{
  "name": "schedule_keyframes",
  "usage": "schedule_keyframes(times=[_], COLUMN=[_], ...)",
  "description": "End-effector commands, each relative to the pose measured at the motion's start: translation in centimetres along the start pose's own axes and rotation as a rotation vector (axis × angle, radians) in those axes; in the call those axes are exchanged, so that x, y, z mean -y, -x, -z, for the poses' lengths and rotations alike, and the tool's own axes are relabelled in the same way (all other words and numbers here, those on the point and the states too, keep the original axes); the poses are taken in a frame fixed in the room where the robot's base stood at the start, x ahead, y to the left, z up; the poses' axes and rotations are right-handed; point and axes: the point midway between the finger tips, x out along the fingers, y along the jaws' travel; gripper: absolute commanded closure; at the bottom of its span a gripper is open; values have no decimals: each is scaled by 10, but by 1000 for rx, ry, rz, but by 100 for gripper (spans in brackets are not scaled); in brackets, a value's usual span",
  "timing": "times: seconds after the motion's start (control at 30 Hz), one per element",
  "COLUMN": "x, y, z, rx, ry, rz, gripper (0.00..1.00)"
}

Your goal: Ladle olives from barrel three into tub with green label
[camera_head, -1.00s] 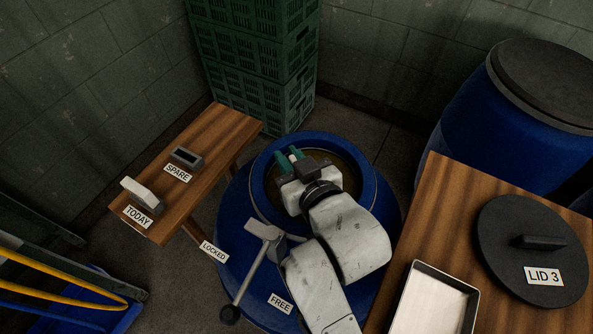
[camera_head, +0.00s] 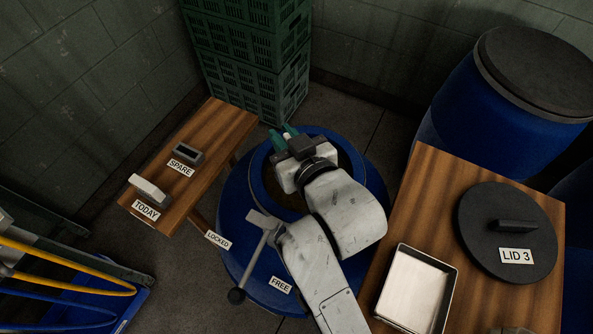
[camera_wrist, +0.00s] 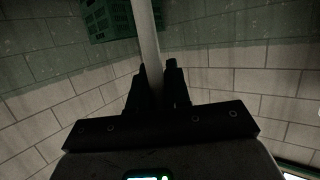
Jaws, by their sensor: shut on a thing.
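My gripper (camera_head: 285,138) is over the far left part of the open blue barrel (camera_head: 257,182), whose mouth is partly hidden by my arm. In the wrist view my gripper (camera_wrist: 156,88) is shut on a pale straight rod (camera_wrist: 149,35), which looks like the ladle's handle. The ladle's bowl is out of sight. The black round lid marked LID 3 (camera_head: 483,245) lies on the wooden table at the right. Any olives are hidden or too dark to tell. No tub with a green label shows.
A metal tray (camera_head: 452,300) lies on the wooden table (camera_head: 432,190). A lever (camera_head: 262,255) stands between LOCKED and FREE labels. A bench (camera_head: 225,125) holds small devices by SPARE and TODAY labels. Green crates (camera_head: 262,75) and a closed blue barrel (camera_head: 470,125) stand behind.

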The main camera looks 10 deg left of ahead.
Motion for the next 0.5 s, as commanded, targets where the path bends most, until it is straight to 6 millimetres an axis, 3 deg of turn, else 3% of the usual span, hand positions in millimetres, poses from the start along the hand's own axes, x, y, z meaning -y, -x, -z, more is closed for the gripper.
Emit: schedule_keyframes(times=[0.5], x=[0], y=[11], z=[36], rx=[-2], ry=[0], rz=[-1], gripper=[100])
